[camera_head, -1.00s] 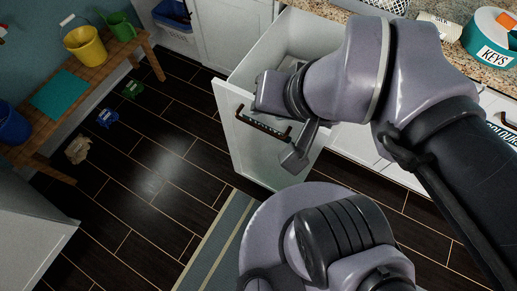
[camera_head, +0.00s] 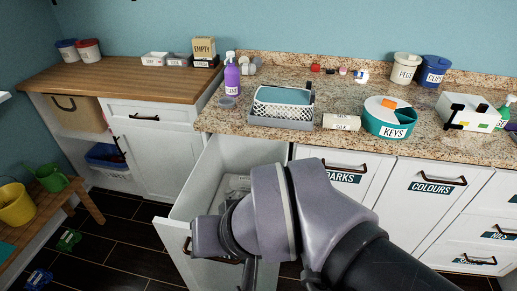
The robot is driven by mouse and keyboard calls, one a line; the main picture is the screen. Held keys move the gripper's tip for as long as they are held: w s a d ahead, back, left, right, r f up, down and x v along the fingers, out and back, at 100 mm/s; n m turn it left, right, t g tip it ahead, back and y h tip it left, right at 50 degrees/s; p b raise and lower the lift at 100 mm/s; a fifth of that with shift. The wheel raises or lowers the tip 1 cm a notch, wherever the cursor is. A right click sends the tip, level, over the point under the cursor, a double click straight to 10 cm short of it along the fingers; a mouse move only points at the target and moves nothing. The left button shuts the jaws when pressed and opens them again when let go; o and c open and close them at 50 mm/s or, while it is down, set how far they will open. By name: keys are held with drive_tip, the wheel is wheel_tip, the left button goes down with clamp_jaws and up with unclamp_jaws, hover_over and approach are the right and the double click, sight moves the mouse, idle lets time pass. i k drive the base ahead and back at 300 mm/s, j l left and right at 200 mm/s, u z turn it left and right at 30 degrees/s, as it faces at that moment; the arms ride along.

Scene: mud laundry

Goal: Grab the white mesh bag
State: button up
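A pale, whitish item (camera_head: 236,184) lies inside the open drawer (camera_head: 184,206), partly hidden by my arm. I cannot tell whether it is the white mesh bag. No other thing in view is clearly that bag. My gripper (camera_head: 249,273) is low at the drawer's front, near its dark handle, and mostly hidden behind my arm. Its fingers do not show well enough to tell whether they are open or shut.
The granite counter holds a white patterned basket (camera_head: 283,107) with teal cloth, a cream SILK item (camera_head: 341,122), a teal KEYS tin (camera_head: 389,118) and a white box (camera_head: 467,113). A purple bottle (camera_head: 232,77) stands near the wooden counter (camera_head: 110,80). Dark floor (camera_head: 115,240) lies left.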

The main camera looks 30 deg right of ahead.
sight(295, 103)
drive_tip(key=l, duration=0.45)
drive_tip(key=i+l+z, duration=0.15)
drive_tip(key=l, duration=0.35)
drive_tip(key=i+l, duration=0.1)
drive_tip(key=l, duration=0.35)
drive_tip(key=i+l+z, duration=0.1)
drive_tip(key=l, duration=0.35)
drive_tip(key=i+l, duration=0.15)
drive_tip(key=z, duration=0.05)
